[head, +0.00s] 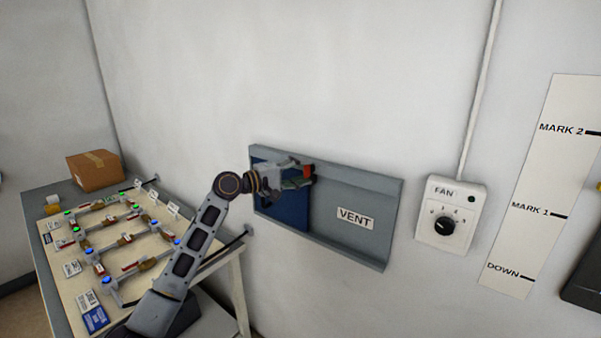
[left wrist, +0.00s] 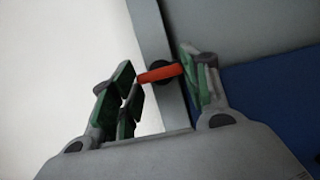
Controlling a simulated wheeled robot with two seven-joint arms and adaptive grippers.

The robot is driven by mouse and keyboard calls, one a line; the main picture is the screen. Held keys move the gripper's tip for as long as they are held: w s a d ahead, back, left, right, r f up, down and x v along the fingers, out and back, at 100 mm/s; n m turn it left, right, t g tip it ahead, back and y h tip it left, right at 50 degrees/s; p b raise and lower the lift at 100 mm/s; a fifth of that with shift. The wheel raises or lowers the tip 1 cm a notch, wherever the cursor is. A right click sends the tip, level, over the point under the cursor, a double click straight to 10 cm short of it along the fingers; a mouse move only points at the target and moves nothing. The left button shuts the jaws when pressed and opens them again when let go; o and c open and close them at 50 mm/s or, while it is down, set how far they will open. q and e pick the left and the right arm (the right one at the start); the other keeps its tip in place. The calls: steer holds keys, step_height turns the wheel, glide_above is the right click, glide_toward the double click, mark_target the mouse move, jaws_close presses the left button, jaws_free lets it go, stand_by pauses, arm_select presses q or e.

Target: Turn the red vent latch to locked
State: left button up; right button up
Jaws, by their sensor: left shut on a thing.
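The vent (head: 380,215) is a grey framed panel on the wall, with a blue panel (head: 284,212) at its left part and a VENT label. My left gripper (head: 301,177) is at the upper left part of the vent. The red latch (head: 308,171) shows at its fingertips. In the left wrist view the red latch handle (left wrist: 160,73) lies between the green-padded fingers of my left gripper (left wrist: 163,84), touching both, with a dark round pivot behind it. The gripper is shut on the handle. No locked mark is readable. My right gripper is not in view.
A fan control box (head: 450,213) with a black knob is right of the vent. A marked white strip (head: 541,190) is farther right. A table at lower left bears a board (head: 58,240) with pipes and valves, and a cardboard box (head: 94,171).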

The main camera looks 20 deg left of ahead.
arm_select(q)
steer(key=shift+f, duration=0.1)
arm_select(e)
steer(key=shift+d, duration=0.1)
arm_select(q)
steer(key=o, duration=0.8)
steer(key=shift+o, duration=1.1)
steer(key=v, duration=1.2)
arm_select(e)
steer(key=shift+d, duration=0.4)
